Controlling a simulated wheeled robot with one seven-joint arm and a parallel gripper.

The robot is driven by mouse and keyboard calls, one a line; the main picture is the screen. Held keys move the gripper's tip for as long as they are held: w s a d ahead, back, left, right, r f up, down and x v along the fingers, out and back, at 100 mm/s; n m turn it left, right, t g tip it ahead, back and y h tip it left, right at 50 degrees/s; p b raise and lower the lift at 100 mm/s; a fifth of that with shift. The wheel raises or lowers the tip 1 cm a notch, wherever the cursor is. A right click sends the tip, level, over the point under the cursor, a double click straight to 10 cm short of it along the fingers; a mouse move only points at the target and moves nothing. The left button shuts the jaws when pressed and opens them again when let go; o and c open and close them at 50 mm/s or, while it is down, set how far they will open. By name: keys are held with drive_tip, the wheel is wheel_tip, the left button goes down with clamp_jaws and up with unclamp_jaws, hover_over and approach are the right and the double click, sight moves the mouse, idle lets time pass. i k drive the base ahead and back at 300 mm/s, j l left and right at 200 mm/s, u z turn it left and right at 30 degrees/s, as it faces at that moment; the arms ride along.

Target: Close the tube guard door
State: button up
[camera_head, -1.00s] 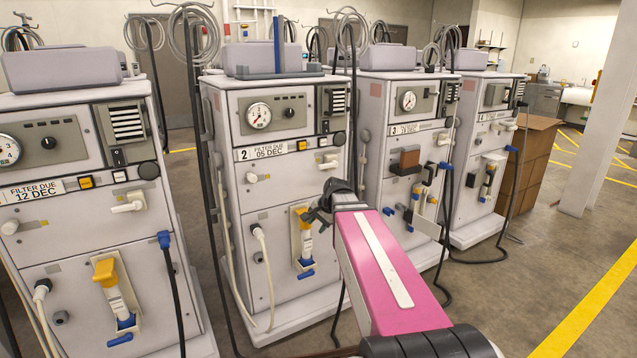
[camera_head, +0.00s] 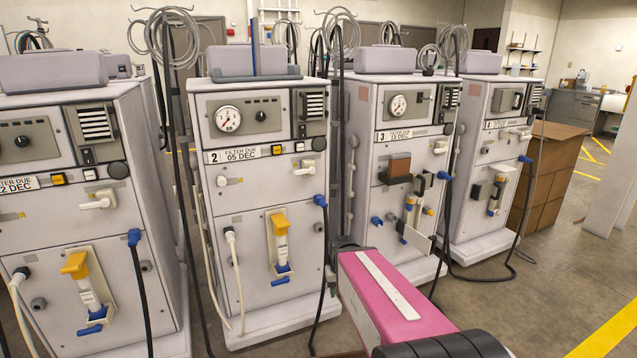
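A pale flat panel (camera_head: 416,239) stands out at a tilt from the lower front of machine 3 (camera_head: 372,255). It looks like the tube guard door, standing open. Next to it is a tube fitting with yellow and blue parts (camera_head: 409,214), uncovered. A blue knob (camera_head: 377,221) sits to its left. My pink arm link reaches up from the bottom right and ends in a dark joint in front of the gap between machines 2 and 3. My gripper is hidden behind the arm, so its fingers do not show.
Machine 2 (camera_head: 248,190) and another machine (camera_head: 60,190) stand to the left, each with a yellow-handled tube fitting. Machine 4 (camera_head: 478,215) and a brown box (camera_head: 550,180) stand to the right. Dark hoses (camera_head: 447,250) hang between machines. Open floor (camera_head: 560,290) lies at the right.

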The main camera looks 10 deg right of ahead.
sight(423, 244)
drive_tip(key=i+l+u, duration=0.2)
drive_tip(key=l, duration=0.45)
drive_tip(key=l+u, duration=0.15)
drive_tip(key=l, duration=0.45)
drive_tip(key=l+u, duration=0.2)
drive_tip(key=l, duration=0.4)
drive_tip(key=k+l+u, duration=0.2)
drive_tip(key=l, duration=0.45)
drive_tip(key=l+u, duration=0.15)
drive_tip(key=l, duration=0.5)
drive_tip(key=k+l+u, duration=0.2)
drive_tip(key=l, duration=0.45)
drive_tip(key=l+u, duration=0.2)
drive_tip(key=l, duration=0.4)
drive_tip(key=k+l+u, duration=0.2)
drive_tip(key=l, duration=0.35)
drive_tip(key=k+l, duration=0.15)
drive_tip(key=k, duration=0.25)
drive_tip(key=k+l, duration=0.2)
drive_tip(key=k, duration=0.2)
